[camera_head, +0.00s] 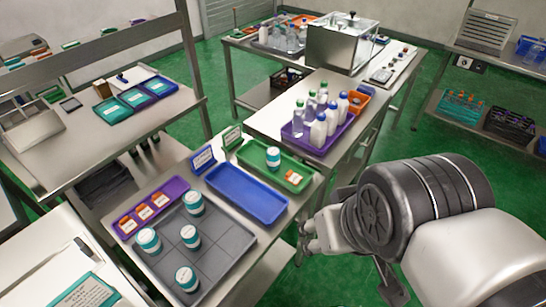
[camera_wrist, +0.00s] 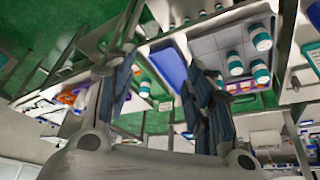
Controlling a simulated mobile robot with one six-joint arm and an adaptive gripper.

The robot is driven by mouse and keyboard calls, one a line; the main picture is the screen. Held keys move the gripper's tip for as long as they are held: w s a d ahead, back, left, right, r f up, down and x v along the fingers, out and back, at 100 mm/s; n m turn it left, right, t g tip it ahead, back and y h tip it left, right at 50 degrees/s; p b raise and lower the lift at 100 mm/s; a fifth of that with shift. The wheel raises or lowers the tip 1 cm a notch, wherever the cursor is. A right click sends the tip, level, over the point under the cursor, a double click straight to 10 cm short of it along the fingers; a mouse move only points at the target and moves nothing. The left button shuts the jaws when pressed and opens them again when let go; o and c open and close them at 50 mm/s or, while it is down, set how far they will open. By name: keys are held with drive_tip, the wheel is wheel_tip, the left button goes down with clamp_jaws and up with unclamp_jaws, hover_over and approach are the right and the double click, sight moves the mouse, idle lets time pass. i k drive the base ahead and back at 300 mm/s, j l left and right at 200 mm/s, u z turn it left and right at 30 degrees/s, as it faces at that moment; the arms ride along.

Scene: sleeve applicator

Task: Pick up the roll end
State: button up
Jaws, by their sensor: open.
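No thing is clearly marked as the roll end. Several white-and-teal cylinders (camera_head: 186,278) stand on a divided grey tray (camera_head: 222,254). One more white-and-teal cylinder (camera_head: 273,157) stands in a green tray (camera_head: 300,178). Small orange-and-white pieces (camera_head: 144,212) lie in a purple tray (camera_head: 122,226). My gripper (camera_head: 306,238) is in the air to the right of the bench with the trays, apart from all of these. In the wrist view its fingers (camera_wrist: 165,78) are spread with nothing between them. The wrist view is tilted and shows the grey tray (camera_wrist: 206,45) beyond the fingers.
An empty blue tray (camera_head: 246,195) lies between the grey and green trays, with small signs (camera_head: 203,158) behind. A purple tray of bottles (camera_head: 300,138) and a steel box (camera_head: 342,45) stand farther back. Green floor (camera_head: 420,125) is open behind my arm.

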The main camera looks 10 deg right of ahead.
sight(273, 154)
drive_tip(key=i+l+u, duration=0.25)
drive_tip(key=i+l, duration=0.75)
drive_tip(key=i, duration=0.15)
